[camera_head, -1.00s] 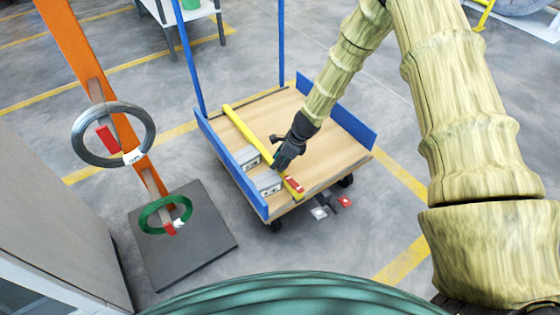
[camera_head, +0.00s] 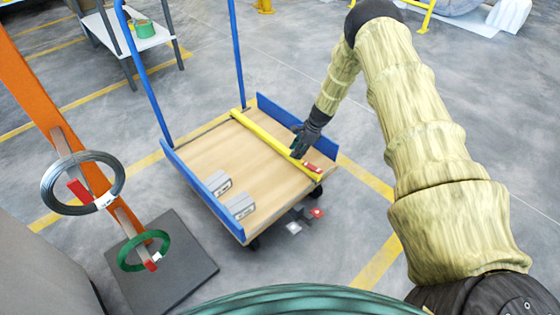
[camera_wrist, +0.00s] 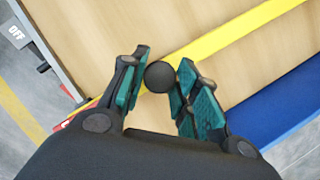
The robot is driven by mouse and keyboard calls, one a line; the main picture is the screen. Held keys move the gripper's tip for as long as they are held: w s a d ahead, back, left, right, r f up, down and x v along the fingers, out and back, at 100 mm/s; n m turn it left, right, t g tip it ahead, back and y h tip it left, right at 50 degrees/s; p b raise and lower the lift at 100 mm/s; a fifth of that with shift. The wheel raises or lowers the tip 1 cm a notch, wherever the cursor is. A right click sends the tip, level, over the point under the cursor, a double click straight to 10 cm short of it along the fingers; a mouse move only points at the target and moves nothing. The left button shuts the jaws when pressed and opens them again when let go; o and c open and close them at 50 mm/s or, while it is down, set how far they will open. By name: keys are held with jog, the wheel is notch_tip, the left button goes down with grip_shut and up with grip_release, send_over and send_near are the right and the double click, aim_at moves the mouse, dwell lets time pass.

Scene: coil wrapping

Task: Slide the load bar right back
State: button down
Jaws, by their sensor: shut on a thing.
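The yellow load bar (camera_head: 262,133) lies across the wooden deck of the cart (camera_head: 215,148), near its right blue side wall (camera_head: 290,128) with a narrow strip of deck between. Its near end has a red part (camera_head: 313,168). My gripper (camera_head: 298,152) is over the near half of the bar. In the wrist view my gripper's fingers (camera_wrist: 158,82) are on either side of a round black knob (camera_wrist: 159,75) at the bar (camera_wrist: 235,35) and hold it. Part of the bar is hidden behind my fingers.
Two grey blocks (camera_head: 217,183) (camera_head: 240,206) sit by the left blue wall (camera_head: 200,190). The deck between them and the bar is clear. An orange post (camera_head: 45,100) with a grey coil (camera_head: 60,205) and a green coil (camera_head: 125,262) stands at the left.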

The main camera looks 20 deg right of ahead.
jog(key=d, duration=0.2)
jog(key=w+d, duration=0.1)
jog(key=d, duration=0.1)
jog(key=w+d+b, duration=0.1)
jog(key=d, duration=0.1)
jog(key=shift+w+d+f, duration=0.1)
jog(key=shift+w+d, duration=0.05)
jog(key=shift+d, duration=0.15)
jog(key=shift+w+d, duration=0.3)
jog(key=shift+d, duration=0.35)
jog(key=shift+d+r, duration=0.1)
jog(key=shift+r, duration=0.1)
jog(key=c, duration=1.1)
grip_release()
jog(key=shift+f, duration=0.1)
jog(key=v, duration=1.2)
jog(key=shift+s, duration=0.1)
